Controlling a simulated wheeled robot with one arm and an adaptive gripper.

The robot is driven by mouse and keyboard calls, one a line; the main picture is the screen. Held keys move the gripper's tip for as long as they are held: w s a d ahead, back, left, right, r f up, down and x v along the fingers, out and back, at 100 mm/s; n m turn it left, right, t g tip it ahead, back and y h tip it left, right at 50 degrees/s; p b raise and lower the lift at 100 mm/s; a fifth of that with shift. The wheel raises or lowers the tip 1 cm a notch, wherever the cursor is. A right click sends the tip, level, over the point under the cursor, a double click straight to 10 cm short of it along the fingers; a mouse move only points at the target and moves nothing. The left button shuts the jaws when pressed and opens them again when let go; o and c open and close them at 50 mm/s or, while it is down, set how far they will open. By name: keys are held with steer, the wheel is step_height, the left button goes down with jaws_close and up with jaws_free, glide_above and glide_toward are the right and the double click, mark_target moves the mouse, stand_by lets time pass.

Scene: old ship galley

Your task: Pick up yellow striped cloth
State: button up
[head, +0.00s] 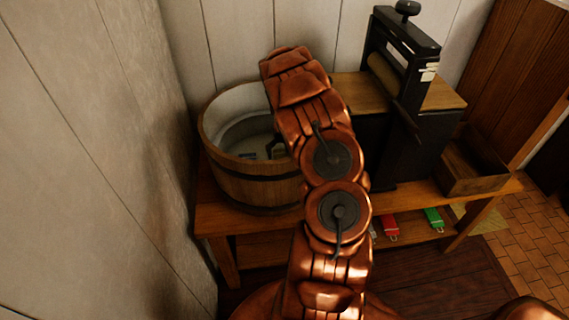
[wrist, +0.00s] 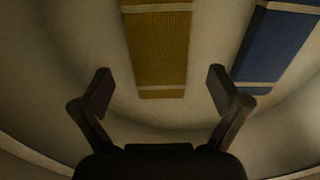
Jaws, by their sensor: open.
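The yellow striped cloth (wrist: 160,48) lies inside the tub, long and flat, with pale bands near its end. In the wrist view it reaches down from the top edge, and its near end lies between my open fingertips, apart from both. My gripper (wrist: 161,88) is open and empty. In the head view my gripper (head: 276,148) is partly hidden by my arm, inside the wooden tub (head: 250,180). The yellow cloth cannot be made out in the head view.
A blue striped cloth (wrist: 278,48) lies to the right of the yellow one. The tub's curved wall is close around my gripper. A black wringer (head: 402,65) stands right of the tub on the bench (head: 218,218). An open wooden box (head: 478,184) sits at the bench's right end.

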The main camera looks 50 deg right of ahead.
steer(key=shift+f, duration=1.65)
steer(key=shift+w, duration=0.1)
steer(key=c, duration=1.3)
